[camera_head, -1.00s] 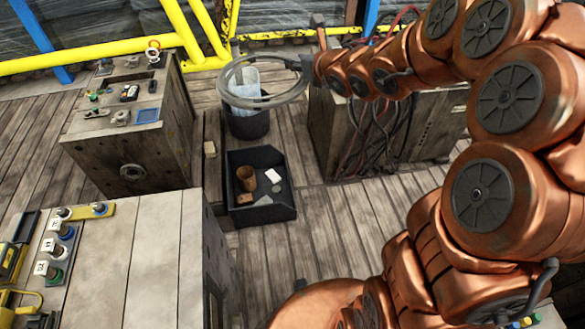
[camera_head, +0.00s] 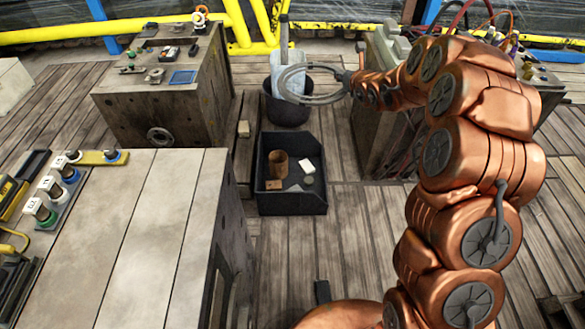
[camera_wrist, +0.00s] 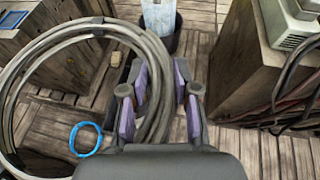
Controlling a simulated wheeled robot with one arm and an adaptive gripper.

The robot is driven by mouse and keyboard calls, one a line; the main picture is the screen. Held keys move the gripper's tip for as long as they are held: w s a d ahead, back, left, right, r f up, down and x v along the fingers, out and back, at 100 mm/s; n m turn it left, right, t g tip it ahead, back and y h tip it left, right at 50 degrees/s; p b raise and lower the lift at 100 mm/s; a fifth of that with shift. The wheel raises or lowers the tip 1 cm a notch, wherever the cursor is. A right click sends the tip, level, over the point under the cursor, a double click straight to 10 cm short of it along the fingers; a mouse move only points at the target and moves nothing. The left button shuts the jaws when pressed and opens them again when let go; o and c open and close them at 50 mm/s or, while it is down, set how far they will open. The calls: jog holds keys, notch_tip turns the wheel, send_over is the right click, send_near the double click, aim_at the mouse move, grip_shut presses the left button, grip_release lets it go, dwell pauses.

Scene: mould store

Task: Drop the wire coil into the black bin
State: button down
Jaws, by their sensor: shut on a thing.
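The grey wire coil (camera_head: 318,100) is a large ring of several strands. My gripper (camera_head: 350,86) is shut on one side of it and holds it in the air. In the wrist view the fingers (camera_wrist: 158,98) close around the strands, and the coil (camera_wrist: 14,90) spreads to the left. A round black bin (camera_head: 288,112) with a clear plastic bag in it stands on the floor; in the head view the coil overlaps its upper part. It also shows at the top of the wrist view (camera_wrist: 174,42). The coil's height above it is hard to tell.
A low black open box (camera_head: 290,204) with a brown cup and small items lies in front of the bin. Wooden cabinets stand left (camera_head: 160,115) and right of it. Cables hang on the right. A blue ring (camera_wrist: 87,139) shows in the wrist view.

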jog(key=w+f+b, duration=0.4)
jog(key=f+b, duration=0.6)
jog(key=f, duration=1.1)
jog(key=w+f+m+h+b, duration=0.1)
jog(key=w+f+b, duration=0.2)
jog(key=f+b, duration=0.8)
jog(key=w+f+b, duration=0.4)
jog(key=f+b, duration=0.6)
jog(key=f, duration=2.3)
jog(key=shift+w+m+h, duration=0.35)
jog(key=shift+m+h, duration=0.05)
jog(key=shift+a+f, duration=0.1)
jog(key=shift+f, duration=0.05)
jog(key=shift+f, duration=0.35)
jog(key=shift+f, duration=0.15)
jog(key=c, duration=0.9)
grip_release()
jog(key=shift+o, duration=0.2)
